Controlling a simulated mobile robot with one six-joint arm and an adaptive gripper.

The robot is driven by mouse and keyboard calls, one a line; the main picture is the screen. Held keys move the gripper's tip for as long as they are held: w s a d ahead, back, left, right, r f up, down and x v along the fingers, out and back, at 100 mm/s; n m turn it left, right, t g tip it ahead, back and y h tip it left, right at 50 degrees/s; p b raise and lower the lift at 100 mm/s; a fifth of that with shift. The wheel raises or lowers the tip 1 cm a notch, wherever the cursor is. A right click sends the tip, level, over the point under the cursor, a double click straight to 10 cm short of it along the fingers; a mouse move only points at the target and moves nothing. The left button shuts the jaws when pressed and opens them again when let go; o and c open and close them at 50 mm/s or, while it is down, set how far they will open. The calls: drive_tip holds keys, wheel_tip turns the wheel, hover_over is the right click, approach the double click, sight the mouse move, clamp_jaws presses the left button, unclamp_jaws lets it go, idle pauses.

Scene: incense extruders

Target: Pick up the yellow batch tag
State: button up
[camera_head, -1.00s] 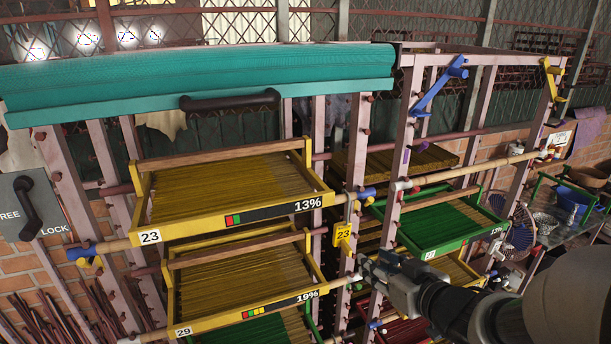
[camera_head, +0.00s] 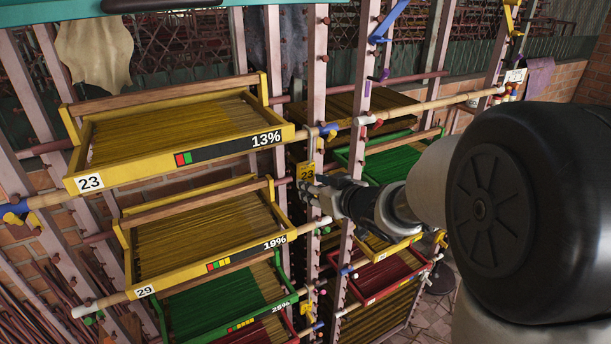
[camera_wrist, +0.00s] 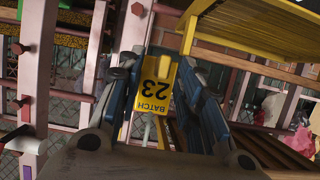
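The yellow batch tag (camera_head: 306,172), marked 23, hangs from a post at the right end of the yellow tray 23 (camera_head: 192,162). My gripper (camera_head: 314,186) is just in front of the tag and overlaps its lower edge in the head view. In the wrist view the tag (camera_wrist: 156,98) appears upside down, with "BATCH 23" readable. It lies between the two blue-and-dark fingers of my gripper (camera_wrist: 158,78). The fingers are spread, with a gap visible at the right of the tag. Whether the left finger touches it cannot be told.
Another yellow tray (camera_head: 205,247), marked 29, sits below tray 23. Green trays (camera_head: 385,164) and a red tray (camera_head: 385,277) are on the racks around. Pink uprights (camera_head: 362,110) with pegs and wooden rails (camera_head: 420,108) stand close to my gripper.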

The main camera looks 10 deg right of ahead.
drive_tip(key=shift+s+r, duration=0.1)
drive_tip(key=shift+s, duration=0.05)
drive_tip(key=shift+c, duration=0.3)
clamp_jaws()
